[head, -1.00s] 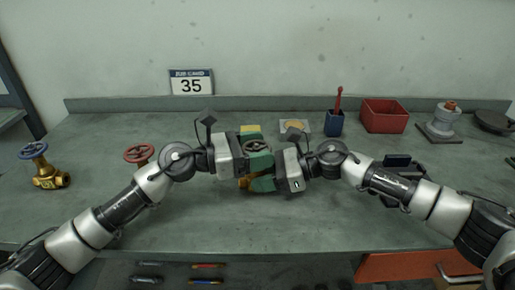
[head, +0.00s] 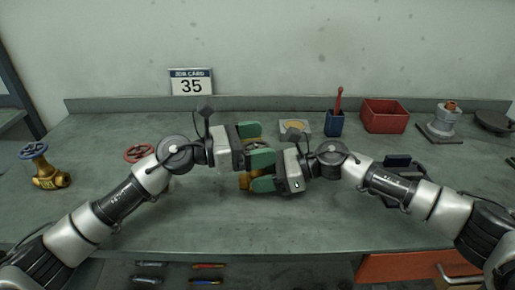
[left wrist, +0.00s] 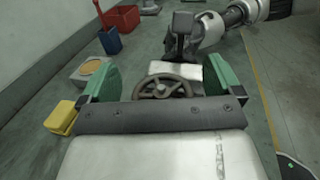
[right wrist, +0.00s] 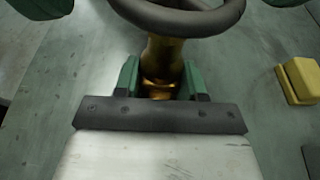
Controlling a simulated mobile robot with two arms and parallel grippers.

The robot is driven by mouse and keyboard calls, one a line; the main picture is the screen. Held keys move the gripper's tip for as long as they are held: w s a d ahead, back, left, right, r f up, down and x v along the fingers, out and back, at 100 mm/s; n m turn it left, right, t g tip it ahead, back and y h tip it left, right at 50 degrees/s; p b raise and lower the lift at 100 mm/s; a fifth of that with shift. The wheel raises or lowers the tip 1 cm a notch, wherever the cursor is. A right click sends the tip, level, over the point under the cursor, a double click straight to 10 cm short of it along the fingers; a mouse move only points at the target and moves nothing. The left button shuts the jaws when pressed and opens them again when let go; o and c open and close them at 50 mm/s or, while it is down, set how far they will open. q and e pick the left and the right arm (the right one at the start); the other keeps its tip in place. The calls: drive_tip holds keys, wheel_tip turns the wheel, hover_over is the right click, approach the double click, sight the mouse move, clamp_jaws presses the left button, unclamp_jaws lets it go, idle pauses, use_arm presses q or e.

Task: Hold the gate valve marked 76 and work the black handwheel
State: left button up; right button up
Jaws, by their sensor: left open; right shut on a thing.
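The held gate valve has a brass body (right wrist: 158,75) and a dark handwheel (right wrist: 180,14). No number on it is legible. My right gripper (right wrist: 160,82) is shut on the brass body below the wheel. In the left wrist view the handwheel (left wrist: 162,88) lies between the two green fingers of my left gripper (left wrist: 160,76), with gaps on both sides. My left gripper is open at wheel height. In the head view, my left gripper (head: 260,145) sits just above my right gripper and hides most of the wheel.
A job card (head: 191,82) reads 35. A blue-wheeled brass valve (head: 45,175) and a red handwheel (head: 139,153) are on the left. A yellow block (left wrist: 62,117) is close by. A blue cup (head: 334,124), red bin (head: 385,116) and grey fixture (head: 440,126) stand at the back right.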

sight(258, 147)
use_arm(q)
wheel_tip(258, 147, up, 8)
drive_tip(key=shift+r, duration=0.1)
idle(0.4)
